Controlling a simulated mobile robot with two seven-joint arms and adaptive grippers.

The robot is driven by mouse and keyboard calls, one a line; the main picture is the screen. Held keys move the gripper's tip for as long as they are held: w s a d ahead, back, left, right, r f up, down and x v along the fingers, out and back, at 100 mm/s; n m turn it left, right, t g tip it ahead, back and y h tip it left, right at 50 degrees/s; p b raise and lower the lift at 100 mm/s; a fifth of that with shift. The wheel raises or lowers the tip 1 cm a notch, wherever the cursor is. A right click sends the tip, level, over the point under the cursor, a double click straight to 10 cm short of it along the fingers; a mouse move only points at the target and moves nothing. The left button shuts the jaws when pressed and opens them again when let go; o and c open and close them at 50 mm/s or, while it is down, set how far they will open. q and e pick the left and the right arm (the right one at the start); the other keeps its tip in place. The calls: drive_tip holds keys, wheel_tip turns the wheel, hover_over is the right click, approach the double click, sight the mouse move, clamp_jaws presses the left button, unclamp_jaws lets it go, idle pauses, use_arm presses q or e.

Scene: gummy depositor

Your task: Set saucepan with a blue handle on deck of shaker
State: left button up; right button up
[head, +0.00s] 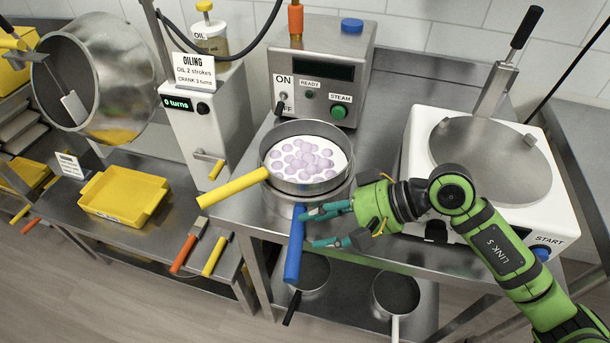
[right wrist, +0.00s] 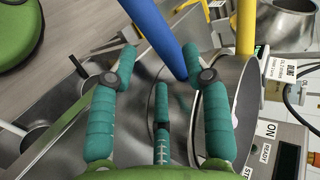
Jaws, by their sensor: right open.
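The saucepan with a blue handle (head: 295,245) is on the steel table, its handle pointing toward the front. Its bowl is mostly hidden under a yellow-handled pan (head: 232,187) holding several pale purple round pieces. My right gripper (head: 308,230) is open just right of the blue handle, fingers pointing at it. In the right wrist view the blue handle (right wrist: 160,35) shows between the open fingertips; I cannot tell whether they touch. The shaker (head: 420,150), a white machine marked START, stands at the right with a round steel deck (head: 490,150). My left gripper is not in view.
A steel steam machine (head: 325,60) stands behind the pans, and an oiling machine (head: 205,125) is left of them. A yellow tray (head: 122,195) is on the lower left table. More pans (head: 396,292) sit on the shelf below. An upright black-gripped lever (head: 510,60) rises behind the deck.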

sight(303, 224)
drive_tip(key=p+x, duration=0.1)
drive_tip(key=x, duration=0.2)
drive_tip(key=shift+a+r+p, duration=0.1)
drive_tip(key=shift+a+p, duration=0.3)
drive_tip(key=shift+a, duration=0.15)
drive_tip(key=shift+w+a+f, duration=0.1)
drive_tip(key=shift+a+f, duration=0.15)
drive_tip(key=shift+f, duration=0.1)
drive_tip(key=shift+d, duration=0.1)
clamp_jaws()
drive_tip(key=shift+w+r, duration=0.1)
drive_tip(key=shift+r, duration=0.35)
wheel_tip(303, 224, up, 8)
drive_tip(key=shift+r+b, duration=0.1)
drive_tip(key=shift+b, duration=1)
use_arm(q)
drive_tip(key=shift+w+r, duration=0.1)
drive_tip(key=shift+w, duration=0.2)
use_arm(e)
drive_tip(key=shift+r, duration=0.6)
drive_tip(key=c, duration=0.8)
unclamp_jaws()
drive_tip(key=shift+c, duration=0.2)
clamp_jaws()
